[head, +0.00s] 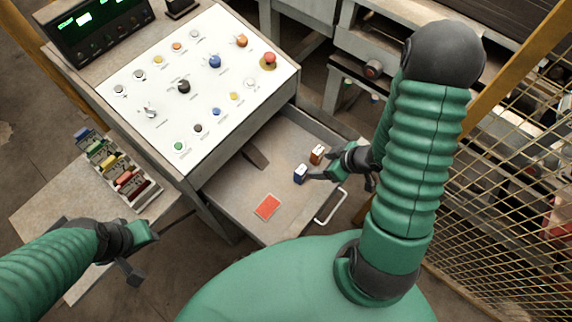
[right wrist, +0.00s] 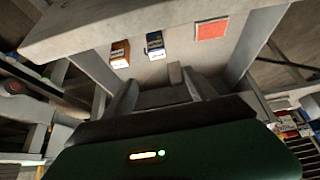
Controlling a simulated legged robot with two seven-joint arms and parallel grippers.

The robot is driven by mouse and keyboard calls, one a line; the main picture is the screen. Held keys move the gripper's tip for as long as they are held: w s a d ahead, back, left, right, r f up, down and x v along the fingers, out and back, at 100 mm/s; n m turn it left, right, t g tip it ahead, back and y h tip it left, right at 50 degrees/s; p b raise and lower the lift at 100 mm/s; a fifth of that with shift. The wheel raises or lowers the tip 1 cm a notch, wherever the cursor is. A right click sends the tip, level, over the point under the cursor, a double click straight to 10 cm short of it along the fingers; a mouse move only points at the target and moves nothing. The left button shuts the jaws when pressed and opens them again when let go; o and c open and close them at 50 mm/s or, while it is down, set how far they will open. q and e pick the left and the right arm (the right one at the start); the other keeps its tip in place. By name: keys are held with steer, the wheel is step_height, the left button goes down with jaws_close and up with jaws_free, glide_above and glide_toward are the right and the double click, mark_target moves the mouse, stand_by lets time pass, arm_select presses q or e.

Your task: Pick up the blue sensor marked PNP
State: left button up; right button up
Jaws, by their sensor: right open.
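The blue sensor (head: 300,174) stands in the open drawer, with a pale face showing; its marking is too small to read. It also shows in the right wrist view (right wrist: 155,44), beside a brown-orange sensor (right wrist: 120,53) that stands close by in the head view too (head: 317,154). My right gripper (head: 324,171) is open and empty, just to the right of the blue sensor, apart from it as far as I can tell. Its fingers (right wrist: 158,90) show below both sensors in the right wrist view. My left gripper (head: 149,255) is open and empty, outside the drawer at lower left.
The drawer (head: 232,193) has low walls and a pale handle (head: 330,206). A flat red-orange card (head: 267,207) lies in it. The control panel (head: 190,80) stands above the drawer. A rack of coloured parts (head: 120,175) is at left. A mesh fence (head: 500,180) is at right.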

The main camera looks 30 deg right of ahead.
steer(key=b, duration=0.1)
glide_toward(302, 169)
steer(key=f, duration=0.2)
steer(key=w+f, duration=0.1)
steer(key=w+a+f, duration=0.1)
steer(key=w+f, duration=0.1)
steer(key=shift+w+a, duration=0.1)
steer(key=shift+a, duration=0.05)
steer(key=f, duration=0.1)
steer(key=w+a+f, duration=0.1)
steer(key=f, duration=0.1)
steer(key=shift+w+a+p, duration=0.2)
steer(key=shift+a+p, duration=0.1)
steer(key=shift+p, duration=0.05)
steer(key=shift+w+d+f, duration=0.1)
steer(key=shift+f, duration=0.2)
steer(key=shift+w+d+f, duration=0.15)
steer(key=shift+d+f, duration=0.1)
steer(key=shift+d, duration=0.25)
steer(key=shift+c, duration=1.9)
steer(key=shift+a+r, duration=0.1)
steer(key=shift+a, duration=0.35)
jaws_close()
arm_select(q)
steer(key=shift+s+d, duration=0.6)
arm_select(e)
steer(key=shift+d, duration=0.15)
